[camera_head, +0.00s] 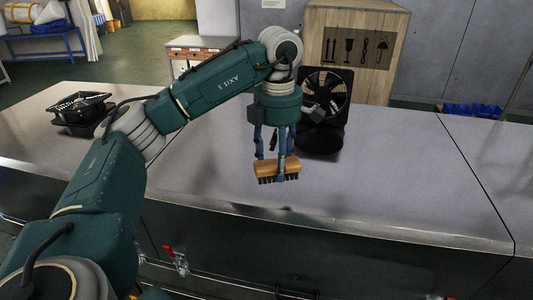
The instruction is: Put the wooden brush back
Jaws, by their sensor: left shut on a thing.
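The wooden brush (266,170) has an orange-brown wooden back and dark bristles pointing down. My left gripper (279,168) reaches down from above and is shut on the brush, with its fingers around the brush's back. The brush shows over the grey metal worktop (382,178); I cannot tell whether the bristles touch it. My right gripper is not in view.
A black fan (325,95) stands on the worktop just behind my left gripper. A black basket-like item (80,108) sits at the left end. A wooden crate (356,45) stands behind the worktop. The right part of the worktop is clear.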

